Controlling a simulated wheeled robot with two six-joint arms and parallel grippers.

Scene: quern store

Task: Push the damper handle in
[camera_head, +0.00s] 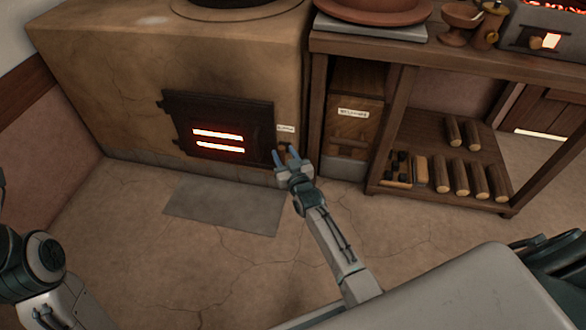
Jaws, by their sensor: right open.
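The clay stove (110,80) stands at the back left, with a dark iron fire door (225,110) showing two glowing slots. A small pale label (286,128) sits on its front, right of the door. Just below the label a small brownish piece, seemingly the damper handle (290,148), shows at my right gripper's fingertips, mostly hidden by them.
A grey slab (225,205) lies on the cracked floor before the stove. To the right stands a wooden shelf unit (440,55) with several logs (460,177) and a labelled wooden box (352,125). A clay dish (375,10) is on top. The middle floor is clear.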

